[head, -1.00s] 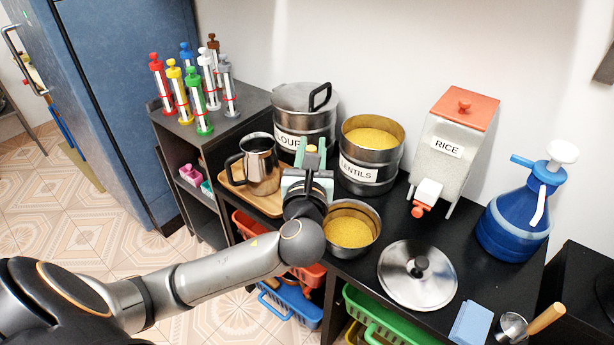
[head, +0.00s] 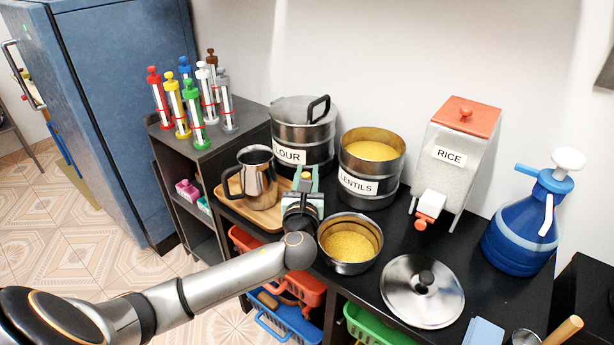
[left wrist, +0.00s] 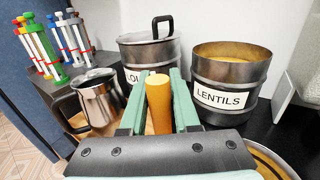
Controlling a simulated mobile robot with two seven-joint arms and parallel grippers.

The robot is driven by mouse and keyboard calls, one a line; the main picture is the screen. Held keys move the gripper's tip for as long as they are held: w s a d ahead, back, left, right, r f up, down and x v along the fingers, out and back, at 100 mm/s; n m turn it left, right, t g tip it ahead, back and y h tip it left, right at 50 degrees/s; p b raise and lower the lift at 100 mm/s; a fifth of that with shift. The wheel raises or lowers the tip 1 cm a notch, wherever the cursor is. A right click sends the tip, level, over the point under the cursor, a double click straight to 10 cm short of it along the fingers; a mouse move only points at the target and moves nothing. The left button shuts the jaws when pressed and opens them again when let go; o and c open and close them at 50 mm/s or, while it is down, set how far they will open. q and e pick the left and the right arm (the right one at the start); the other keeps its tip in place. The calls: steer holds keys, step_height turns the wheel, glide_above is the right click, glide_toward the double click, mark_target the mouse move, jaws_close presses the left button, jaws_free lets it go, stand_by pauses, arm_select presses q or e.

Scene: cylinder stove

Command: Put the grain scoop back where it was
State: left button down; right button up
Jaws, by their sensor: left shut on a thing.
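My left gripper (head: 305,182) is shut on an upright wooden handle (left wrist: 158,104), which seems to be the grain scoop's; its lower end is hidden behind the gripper. In the head view the gripper is between the metal jug (head: 258,180) and the bowl of yellow grain (head: 350,262), in front of the FLOUR and LENTILS pots. The LENTILS pot (head: 369,186) is open and holds yellow grain. My right gripper is not in view.
The jug stands on a wooden tray (head: 233,208). A metal lid (head: 422,303) lies right of the bowl. A rice dispenser (head: 458,145) and a blue jug (head: 524,235) stand farther right. Another wooden handle (head: 563,331) shows at the lower right, beside a blue block (head: 484,332).

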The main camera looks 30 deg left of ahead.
arm_select(q)
steer(key=shift+f, duration=0.1)
steer(key=c, duration=0.6)
jaws_free()
steer(key=shift+c, duration=0.2)
